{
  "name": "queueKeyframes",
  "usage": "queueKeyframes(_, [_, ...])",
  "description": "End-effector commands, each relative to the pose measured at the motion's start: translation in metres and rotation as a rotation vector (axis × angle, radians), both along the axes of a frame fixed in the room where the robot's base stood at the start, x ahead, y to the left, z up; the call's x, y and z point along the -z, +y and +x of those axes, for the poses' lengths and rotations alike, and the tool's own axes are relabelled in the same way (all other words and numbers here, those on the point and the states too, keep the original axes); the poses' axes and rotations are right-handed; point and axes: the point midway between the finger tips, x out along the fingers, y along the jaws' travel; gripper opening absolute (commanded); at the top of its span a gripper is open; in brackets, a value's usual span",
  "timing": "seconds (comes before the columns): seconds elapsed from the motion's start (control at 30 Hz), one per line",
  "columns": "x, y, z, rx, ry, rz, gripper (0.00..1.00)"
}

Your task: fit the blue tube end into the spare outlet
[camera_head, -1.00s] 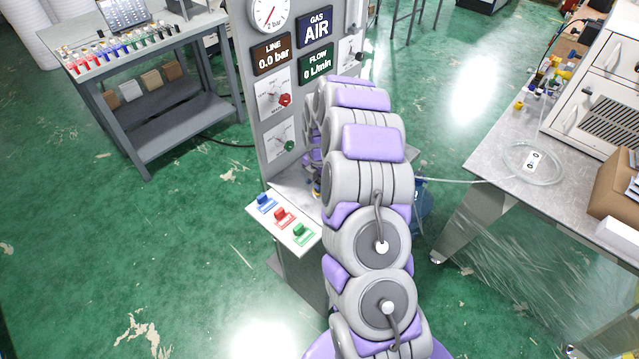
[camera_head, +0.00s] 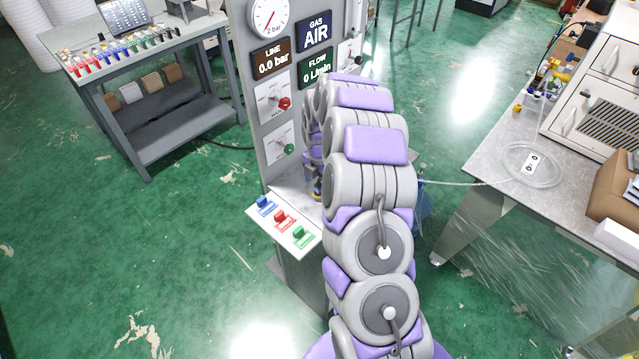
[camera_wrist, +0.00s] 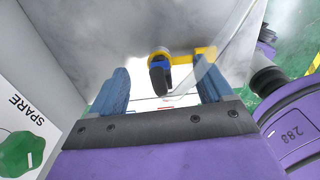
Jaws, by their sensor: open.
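In the wrist view, my gripper (camera_wrist: 163,88) is open, with its two blue fingers apart. Between and beyond the fingers is a dark, blue-ringed piece (camera_wrist: 159,75) at a yellow fitting (camera_wrist: 185,55). A clear tube (camera_wrist: 228,48) passes close to this fitting toward the upper right. I cannot tell whether the blue-ringed piece is the tube end or part of an outlet. Nothing is visibly gripped. A SPARE label (camera_wrist: 27,109) with a green knob (camera_wrist: 25,152) is at the left. In the head view, my arm hides the gripper and outlet.
The grey gas panel (camera_head: 246,75) reads line 0.0 bar and flow 0 L/min. A white plate with blue, red and green clips (camera_head: 280,219) is by its base. A bench (camera_head: 500,165) at right holds coiled clear tube (camera_head: 508,160). Green floor is open at left.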

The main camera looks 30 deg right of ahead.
Motion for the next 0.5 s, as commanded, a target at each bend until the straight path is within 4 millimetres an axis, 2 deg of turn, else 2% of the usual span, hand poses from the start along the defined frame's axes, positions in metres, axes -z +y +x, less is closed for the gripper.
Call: queueKeyframes(0.5, [-0.025, 0.000, 0.001, 0.000, -0.004, -0.001, 0.80])
